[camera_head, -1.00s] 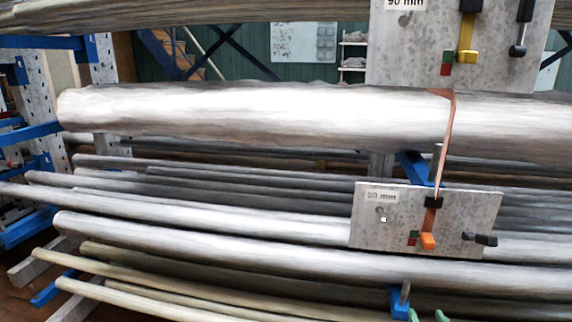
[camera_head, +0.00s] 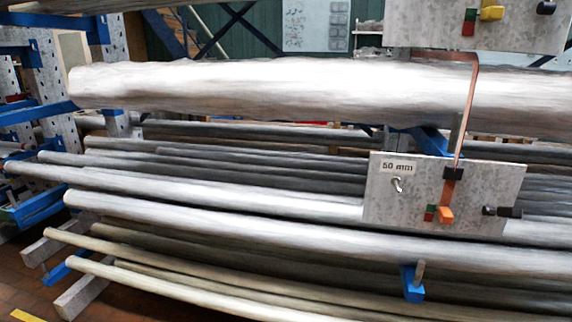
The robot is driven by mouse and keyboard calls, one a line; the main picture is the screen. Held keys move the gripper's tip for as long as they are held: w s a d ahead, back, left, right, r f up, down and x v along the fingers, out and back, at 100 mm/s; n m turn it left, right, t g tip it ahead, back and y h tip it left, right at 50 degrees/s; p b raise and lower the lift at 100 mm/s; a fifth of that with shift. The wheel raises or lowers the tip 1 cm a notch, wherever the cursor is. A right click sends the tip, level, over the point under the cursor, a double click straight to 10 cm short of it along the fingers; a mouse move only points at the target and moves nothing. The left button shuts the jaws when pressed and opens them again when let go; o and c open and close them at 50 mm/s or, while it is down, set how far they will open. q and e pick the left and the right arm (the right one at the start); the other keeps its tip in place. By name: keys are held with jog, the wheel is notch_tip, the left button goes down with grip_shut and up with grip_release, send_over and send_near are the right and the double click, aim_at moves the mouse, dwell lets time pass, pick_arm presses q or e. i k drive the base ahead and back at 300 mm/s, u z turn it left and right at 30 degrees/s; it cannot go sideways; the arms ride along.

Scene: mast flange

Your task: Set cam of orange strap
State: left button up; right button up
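The orange strap (camera_head: 467,110) passes over the large pale pole (camera_head: 270,92) and runs down to a grey metal plate (camera_head: 400,212) marked "50 mm". On the plate the strap enters a black buckle (camera_head: 453,174). Below it sits an orange cam tab (camera_head: 446,215), with a small green and red marker (camera_head: 430,213) just left of it. A black-ended handle (camera_head: 502,211) sticks out at the plate's right side, and a small metal toggle (camera_head: 397,185) is below the label. Neither of my grippers is in view.
A second plate (camera_head: 535,30) with a yellow tab (camera_head: 491,13) and a black knob hangs at the top right. Several long poles lie stacked below on blue rack arms (camera_head: 412,283). Rack uprights stand at left.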

aim_at(512, 212)
jog(key=z, duration=1.85)
jog(key=k, duration=0.35)
jog(key=u, duration=1.15)
jog(key=i, duration=0.2)
jog(key=z, duration=0.75)
